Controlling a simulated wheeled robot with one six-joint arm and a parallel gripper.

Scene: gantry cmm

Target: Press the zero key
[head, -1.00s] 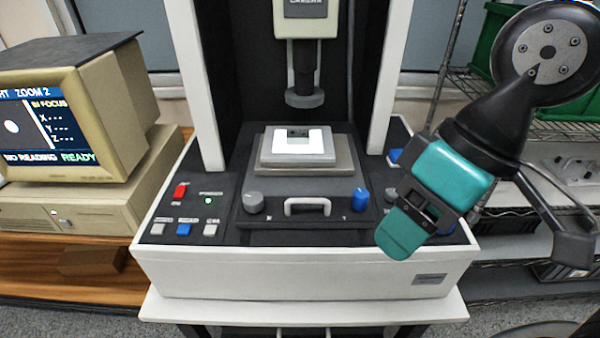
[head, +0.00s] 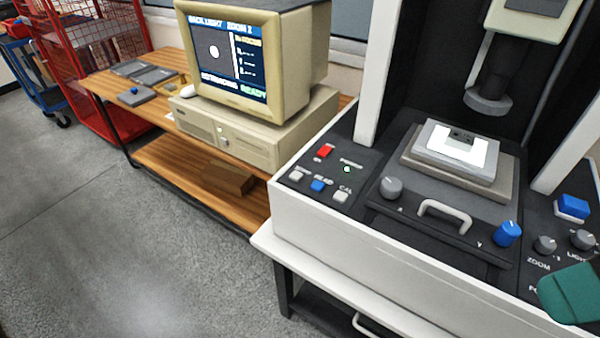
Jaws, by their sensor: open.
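The key panel at the left front of the measuring machine has a row of three small keys. The leftmost is a white key (head: 296,175), whose small label looks like ZERO. A blue key (head: 318,186) labelled READ and a white key (head: 341,196) labelled CAL sit to its right. A red switch (head: 325,151) and a lit green lamp (head: 347,169) are behind them. Only a teal part of my gripper (head: 571,294) shows at the right edge, far right of the keys and touching none. The rest of it is out of frame.
A monitor (head: 245,55) on a beige computer (head: 225,130) stands left of the machine; its screen reads READY. The stage (head: 405,161), knobs and a handle (head: 444,215) lie between my gripper and the keys. The space above the keys is clear.

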